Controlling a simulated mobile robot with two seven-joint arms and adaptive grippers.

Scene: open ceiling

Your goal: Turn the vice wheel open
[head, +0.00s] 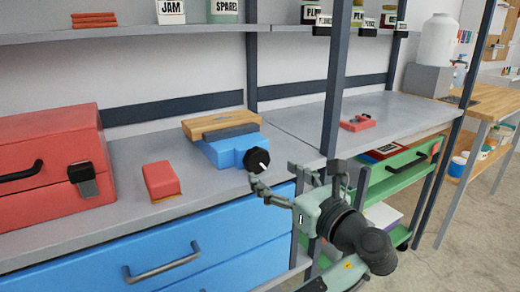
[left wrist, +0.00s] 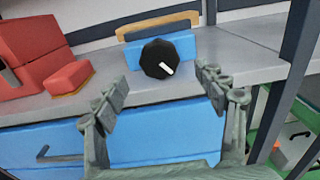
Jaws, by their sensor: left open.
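The vice (head: 220,150) is a blue block with a wooden bar on top, standing at the front of the grey workbench. Its black round wheel (head: 257,160) has a white mark and faces the front edge; it also shows in the left wrist view (left wrist: 160,58), where the mark points down and right. My left gripper (head: 274,177) is open and empty just in front of the wheel. In the left wrist view, the wheel lies beyond and between the spread fingertips (left wrist: 160,88). I cannot tell whether a finger touches it. My right gripper is not in view.
A red toolbox (head: 45,150) and a red block (head: 161,180) stand left of the vice. Blue drawers (head: 200,240) are below the bench. A dark upright post (head: 338,80) rises right of the gripper. A small red item (head: 357,123) lies on the right bench.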

